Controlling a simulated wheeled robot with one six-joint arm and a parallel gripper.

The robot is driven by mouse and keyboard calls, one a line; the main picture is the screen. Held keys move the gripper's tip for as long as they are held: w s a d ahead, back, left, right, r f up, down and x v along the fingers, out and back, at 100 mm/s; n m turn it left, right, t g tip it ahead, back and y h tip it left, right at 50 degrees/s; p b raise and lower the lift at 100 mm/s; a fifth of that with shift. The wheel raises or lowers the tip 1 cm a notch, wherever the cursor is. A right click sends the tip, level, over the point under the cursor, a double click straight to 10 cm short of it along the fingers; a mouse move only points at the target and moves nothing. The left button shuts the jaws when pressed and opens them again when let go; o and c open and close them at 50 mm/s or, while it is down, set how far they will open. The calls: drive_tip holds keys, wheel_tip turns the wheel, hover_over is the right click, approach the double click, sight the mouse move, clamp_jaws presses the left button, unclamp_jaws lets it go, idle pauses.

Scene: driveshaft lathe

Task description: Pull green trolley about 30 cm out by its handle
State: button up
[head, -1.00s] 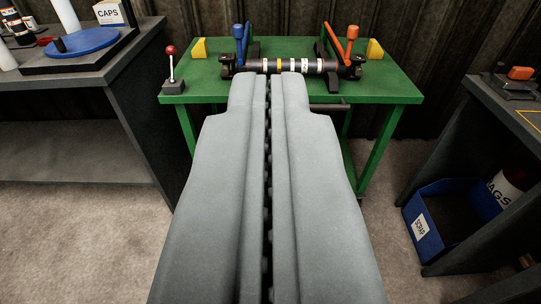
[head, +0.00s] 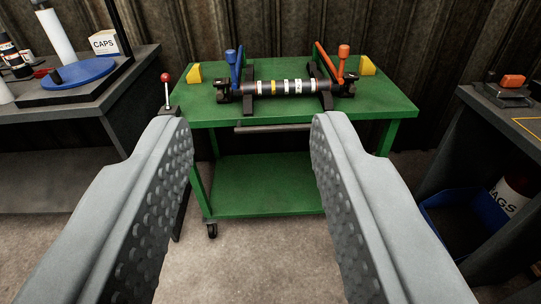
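The green trolley (head: 260,190) stands in the middle of the head view, with a green top, a lower shelf and a dark caster at its front left. Its handle (head: 275,128) is a dark horizontal bar just below the front edge of the top. My gripper (head: 250,120) is open, with its two grey fingers wide apart in the foreground. The handle shows in the gap between the fingertips. Nothing is held, and I cannot tell how far the fingertips are from the bar.
A driveshaft (head: 285,87) lies on the trolley top between blue and orange clamps. A red-knobbed lever (head: 166,90) stands at the trolley's left. A dark bench (head: 60,120) is on the left, another (head: 515,125) on the right with a blue bin (head: 450,215) below. Floor before the trolley is clear.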

sight(289, 130)
drive_tip(key=w+a+f+m+h, duration=0.1)
drive_tip(key=w+f+m, duration=0.5)
drive_tip(key=w, duration=0.7)
drive_tip(key=w+f+m, duration=0.5)
drive_tip(key=w+f, duration=0.1)
drive_tip(key=w, duration=0.7)
drive_tip(key=w+d+f+m+g+h, duration=0.1)
drive_tip(key=w+f+m+h, duration=0.15)
drive_tip(key=w+f, duration=0.4)
drive_tip(key=w+f+m+g+h, duration=0.1)
drive_tip(key=w+f+m, duration=0.25)
drive_tip(key=f, duration=0.55)
drive_tip(key=w+d+f+m+g+h, duration=0.15)
drive_tip(key=w+f+m, duration=0.25)
drive_tip(key=f, duration=0.4)
drive_tip(key=shift+t, duration=0.45)
drive_tip(key=x, duration=1.7)
drive_tip(key=shift+a+r, duration=0.1)
drive_tip(key=shift+a, duration=0.05)
clamp_jaws()
